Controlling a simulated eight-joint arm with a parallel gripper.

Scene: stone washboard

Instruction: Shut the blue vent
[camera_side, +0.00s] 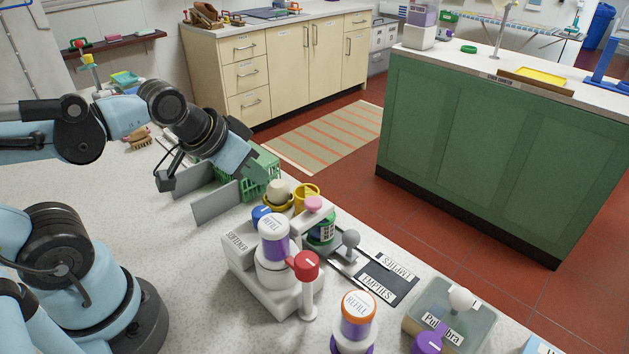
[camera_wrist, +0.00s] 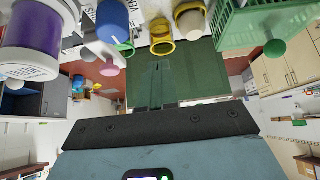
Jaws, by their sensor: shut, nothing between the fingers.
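The blue vent (camera_side: 262,213) is a small blue cap or knob on the softener dispenser (camera_side: 241,256), behind the purple-and-white refill bottle. It shows upside down in the wrist view as a blue knob (camera_wrist: 113,22) beside a plate lettered VENT. I cannot tell from its mark whether it stands open or shut. My gripper (camera_wrist: 160,88) is shut and empty, pointing past the items with the vent to its upper left in the wrist view. In the side view my gripper is up and to the left of the vent, apart from it; its fingertips are hard to make out.
A refill bottle (camera_side: 272,240) and a red knob (camera_side: 306,265) stand close to the vent. A yellow cup (camera_side: 307,196), a green basket (camera_side: 262,170) and grey plates (camera_side: 216,204) lie near. An orange-capped refill bottle (camera_side: 357,315) is at front.

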